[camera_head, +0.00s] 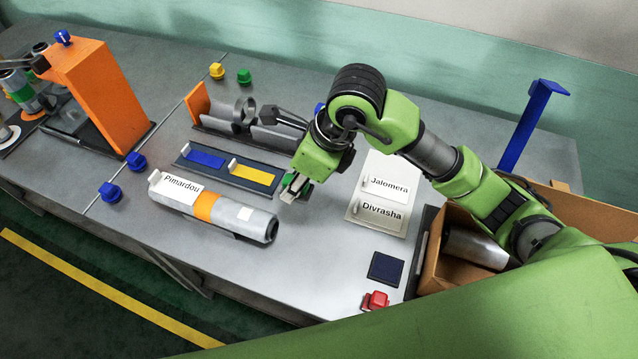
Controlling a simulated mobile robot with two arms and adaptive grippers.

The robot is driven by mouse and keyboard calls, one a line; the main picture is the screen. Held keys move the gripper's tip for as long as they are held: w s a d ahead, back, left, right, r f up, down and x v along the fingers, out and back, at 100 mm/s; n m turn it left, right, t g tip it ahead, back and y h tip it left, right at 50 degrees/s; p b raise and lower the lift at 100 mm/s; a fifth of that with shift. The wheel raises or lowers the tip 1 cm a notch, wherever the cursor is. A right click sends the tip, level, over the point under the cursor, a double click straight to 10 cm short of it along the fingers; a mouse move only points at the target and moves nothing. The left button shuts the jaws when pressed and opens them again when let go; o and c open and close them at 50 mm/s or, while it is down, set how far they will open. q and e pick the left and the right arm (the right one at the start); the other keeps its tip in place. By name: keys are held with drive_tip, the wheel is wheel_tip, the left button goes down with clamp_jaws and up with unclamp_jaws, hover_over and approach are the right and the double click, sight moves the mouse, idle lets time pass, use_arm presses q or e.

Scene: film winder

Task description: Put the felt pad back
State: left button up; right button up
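A flat dark blue square (386,268) lies on the table at the lower right, beside a red button-like block; it looks like a pad, but I cannot tell whether it is the felt pad or a marked spot. My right gripper (294,187) comes in from the right and points down over the table, just right of the tray with the yellow strip and above the right end of the labelled roll. A small dark green patch shows at its fingertips; I cannot tell whether it is a held thing or part of the gripper. My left gripper is out of view.
A grey roll labelled Pimardou (170,193) lies in front of a dark tray (216,178). A cream board (363,221) carries two name labels. A cardboard box (429,276) with a roll stands right. An orange machine (107,92) stands left. Small knobs stand about.

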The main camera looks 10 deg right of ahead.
drive_tip(key=p, duration=0.1)
hover_over(318, 197)
drive_tip(key=f, duration=0.3)
drive_tip(key=a+f, duration=0.1)
drive_tip(key=f, duration=0.1)
drive_tip(key=shift+s, duration=0.4)
drive_tip(key=shift+w+d+f, duration=0.1)
drive_tip(key=shift+f, duration=0.1)
drive_tip(key=f, duration=0.1)
drive_tip(key=f+p, duration=0.1)
drive_tip(key=f, duration=0.1)
drive_tip(key=shift+w+d+f+p, duration=0.25)
drive_tip(key=shift+d+f+p, duration=0.1)
drive_tip(key=shift+d+f, duration=0.05)
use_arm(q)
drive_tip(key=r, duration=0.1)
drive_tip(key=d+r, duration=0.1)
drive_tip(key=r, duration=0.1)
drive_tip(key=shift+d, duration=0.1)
use_arm(e)
drive_tip(key=shift+f, duration=0.15)
drive_tip(key=shift+f, duration=0.1)
drive_tip(key=o, duration=0.7)
drive_tip(key=shift+f, duration=0.1)
drive_tip(key=o, duration=0.4)
